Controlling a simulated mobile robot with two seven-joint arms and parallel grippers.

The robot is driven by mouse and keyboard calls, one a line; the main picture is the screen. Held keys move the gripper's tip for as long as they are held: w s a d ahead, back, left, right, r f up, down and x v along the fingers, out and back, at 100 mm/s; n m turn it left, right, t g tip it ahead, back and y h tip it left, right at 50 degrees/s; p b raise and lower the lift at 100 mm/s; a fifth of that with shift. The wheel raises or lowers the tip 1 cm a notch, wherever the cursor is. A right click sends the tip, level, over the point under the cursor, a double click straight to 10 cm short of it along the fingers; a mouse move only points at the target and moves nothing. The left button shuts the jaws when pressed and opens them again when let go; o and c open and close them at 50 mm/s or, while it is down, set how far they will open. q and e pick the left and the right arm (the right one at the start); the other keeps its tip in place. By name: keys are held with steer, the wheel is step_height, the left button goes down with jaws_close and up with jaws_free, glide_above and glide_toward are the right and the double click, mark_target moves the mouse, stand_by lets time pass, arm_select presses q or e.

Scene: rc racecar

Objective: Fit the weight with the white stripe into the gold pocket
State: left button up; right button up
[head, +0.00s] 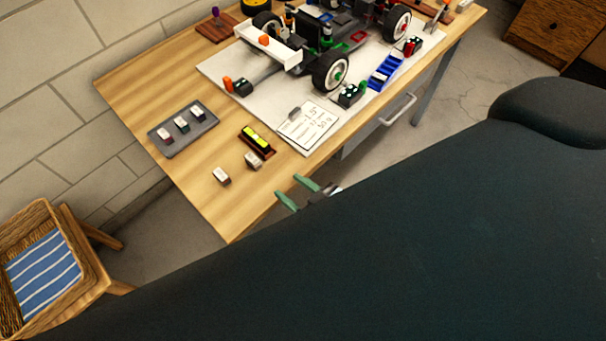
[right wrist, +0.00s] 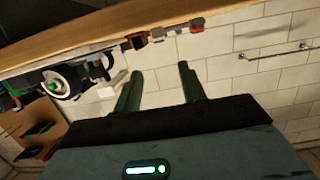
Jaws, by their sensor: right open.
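Several small weights are in the head view. Three pale-topped weights (head: 182,124) stand in a grey tray (head: 187,145); two loose grey-white weights, a left one (head: 221,176) and a right one (head: 252,160), stand on bare wood near the front edge. I cannot tell which weight has the white stripe. The gold pocket cannot be made out; the racecar (head: 310,48) stands on a white mat. My right gripper (head: 288,186) is open and empty, with green fingers, beside the table's front edge, right of the loose weights. Its fingers also show in the right wrist view (right wrist: 160,70). My left gripper is out of view.
A yellow-green level (head: 256,138) in a dark brown holder lies behind the loose weights. A written note card (head: 312,127) lies on the mat, near a blue rack (head: 385,72). The table's (head: 222,215) front corner is clear. A wicker chair (head: 45,255) stands at left.

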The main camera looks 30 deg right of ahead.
steer(key=s+d+f+g+h, duration=0.1)
steer(key=s+d+f+g, duration=0.1)
steer(key=s+f, duration=0.3)
steer(key=s+d+f+m+g+h, duration=0.1)
steer(key=s+f, duration=0.4)
steer(key=s, duration=0.6)
steer(key=s+d+f+g, duration=0.3)
steer(key=s+f, duration=0.3)
steer(key=s, duration=0.3)
steer(key=shift+m+g+h, duration=0.4)
steer(key=shift+g, duration=0.3)
steer(key=o, duration=0.4)
steer(key=shift+w, duration=0.1)
steer(key=shift+o, duration=0.3)
steer(key=shift+a+f, duration=0.1)
